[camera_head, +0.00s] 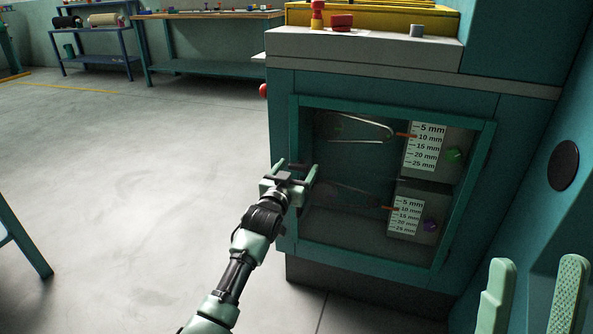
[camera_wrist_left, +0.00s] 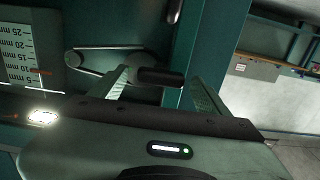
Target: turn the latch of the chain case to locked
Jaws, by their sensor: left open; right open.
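The chain case (camera_head: 282,240) is a teal cabinet with a framed, see-through door at the right of the head view. My left gripper (camera_head: 297,167) is at the left edge of the door frame, fingers pointing toward it. In the left wrist view a short dark bar, which looks like the latch (camera_wrist_left: 160,76), lies crosswise between the open fingers of my left gripper (camera_wrist_left: 158,80). I cannot tell whether the fingers touch it. In the head view the gripper largely hides this spot. My right gripper (camera_head: 538,262) is open and empty at the lower right.
Behind the door are chain loops (camera_head: 362,141) and mm scales (camera_head: 425,147). A red block (camera_head: 342,22) and a grey cylinder (camera_head: 416,30) stand on the cabinet top. A teal panel with a dark disc (camera_head: 563,165) is at right. The floor at left is clear.

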